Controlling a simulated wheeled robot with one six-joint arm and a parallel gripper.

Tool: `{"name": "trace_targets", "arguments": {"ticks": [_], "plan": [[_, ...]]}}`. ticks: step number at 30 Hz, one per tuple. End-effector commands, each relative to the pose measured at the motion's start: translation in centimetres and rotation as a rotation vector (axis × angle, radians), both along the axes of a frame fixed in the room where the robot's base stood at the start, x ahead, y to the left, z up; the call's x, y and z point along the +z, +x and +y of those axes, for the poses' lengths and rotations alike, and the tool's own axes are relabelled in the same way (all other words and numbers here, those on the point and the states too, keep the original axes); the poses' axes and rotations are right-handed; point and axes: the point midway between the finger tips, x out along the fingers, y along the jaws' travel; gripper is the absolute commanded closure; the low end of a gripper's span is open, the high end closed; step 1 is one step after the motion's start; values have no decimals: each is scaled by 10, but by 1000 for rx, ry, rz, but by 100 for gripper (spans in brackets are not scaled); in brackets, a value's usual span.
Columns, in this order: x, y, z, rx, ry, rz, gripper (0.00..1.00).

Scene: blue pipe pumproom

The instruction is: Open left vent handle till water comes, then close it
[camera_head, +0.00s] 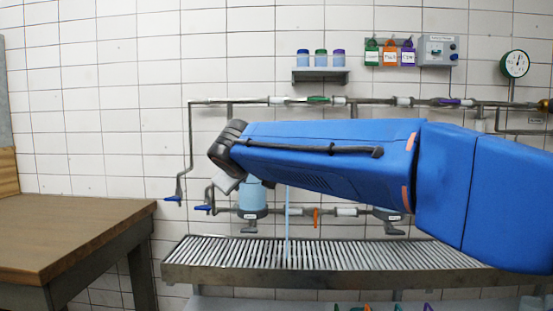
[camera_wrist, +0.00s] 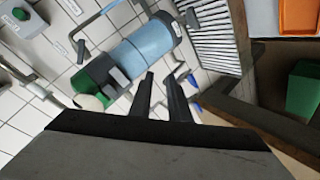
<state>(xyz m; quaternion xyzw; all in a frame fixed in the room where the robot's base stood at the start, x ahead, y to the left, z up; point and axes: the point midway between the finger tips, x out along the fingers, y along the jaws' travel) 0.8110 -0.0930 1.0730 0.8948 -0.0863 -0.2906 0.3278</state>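Two blue handles hang at the left pipe ends in the head view: the far-left one (camera_head: 173,198) and a second (camera_head: 202,208) just right of it. I cannot tell which is the left vent handle. In the wrist view, one blue handle (camera_wrist: 193,79) lies beyond the right fingertip and another (camera_wrist: 196,107) beside the right finger. My gripper (camera_wrist: 161,77) is open, with a narrow empty gap between the fingers, and appears apart from both handles. A thin pale-blue vertical streak (camera_head: 287,225), perhaps water, runs down to the grate; its top is hidden by my arm.
A blue cylinder (camera_wrist: 145,53) is ahead of my gripper. A slatted metal grate (camera_head: 330,253) runs below the pipes. A wooden table (camera_head: 70,230) stands at left. A gauge (camera_head: 515,64), a control box (camera_head: 438,50) and a small bottle shelf (camera_head: 320,76) are on the wall.

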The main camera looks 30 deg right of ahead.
Motion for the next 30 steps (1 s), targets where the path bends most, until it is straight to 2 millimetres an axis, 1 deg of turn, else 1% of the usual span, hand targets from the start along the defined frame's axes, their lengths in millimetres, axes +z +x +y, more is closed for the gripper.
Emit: {"name": "trace_targets", "arguments": {"ticks": [1, 4, 7, 11, 14, 17, 21, 25, 27, 30], "plan": [[-12, 0, 2, 53, 15, -4, 84], [-27, 2, 10, 161, 37, -39, 84], [-35, 2, 15, 246, 51, -104, 84], [-34, -2, 11, 312, 49, -226, 84], [-28, -10, -2, 323, 26, -338, 84], [-20, -21, -22, 300, -14, -456, 84], [-7, -45, -58, 216, -95, -606, 84], [-1, -68, -87, 128, -169, -692, 84], [1, -77, -98, 93, -198, -720, 84], [3, -85, -106, 63, -221, -741, 84]]}}
